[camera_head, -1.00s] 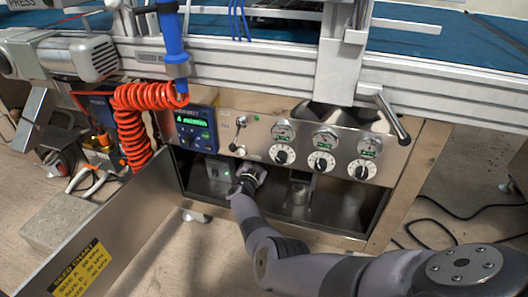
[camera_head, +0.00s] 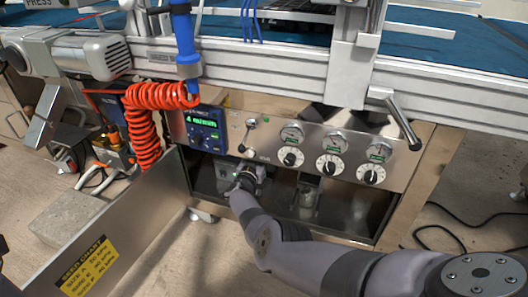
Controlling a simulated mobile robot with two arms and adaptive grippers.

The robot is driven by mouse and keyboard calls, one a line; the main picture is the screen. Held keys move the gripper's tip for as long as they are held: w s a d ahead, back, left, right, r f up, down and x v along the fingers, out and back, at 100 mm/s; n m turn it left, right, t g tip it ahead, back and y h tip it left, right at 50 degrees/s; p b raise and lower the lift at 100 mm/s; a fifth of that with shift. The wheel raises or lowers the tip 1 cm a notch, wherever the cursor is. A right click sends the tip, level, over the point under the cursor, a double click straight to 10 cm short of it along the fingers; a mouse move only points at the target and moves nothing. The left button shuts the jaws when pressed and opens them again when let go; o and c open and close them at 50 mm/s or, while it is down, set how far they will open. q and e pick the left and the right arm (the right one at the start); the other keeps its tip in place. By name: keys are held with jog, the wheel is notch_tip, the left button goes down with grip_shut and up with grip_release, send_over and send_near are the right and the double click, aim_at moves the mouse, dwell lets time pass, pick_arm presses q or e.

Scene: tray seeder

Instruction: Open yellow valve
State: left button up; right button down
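A small brass-yellow fitting (camera_head: 113,140), which may be the yellow valve, sits at the left among filter parts, left of the coiled red hose. Its handle is too small to make out. My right gripper (camera_head: 247,180) is far to its right, in the open compartment under the control panel. It is beside a grey box (camera_head: 226,172) with a green light; I cannot tell whether they touch. The fingers are small and dark, so their opening is unclear. My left gripper is not in view.
The coiled red hose (camera_head: 143,125) and blue display unit (camera_head: 205,128) stand between the fitting and my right gripper. A steel panel (camera_head: 292,150) carries several gauges and knobs. An open metal door (camera_head: 120,235) angles out at lower left. Cables lie on the right floor.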

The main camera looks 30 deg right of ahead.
dwell(0.4)
jog(key=c, duration=1.6)
grip_release()
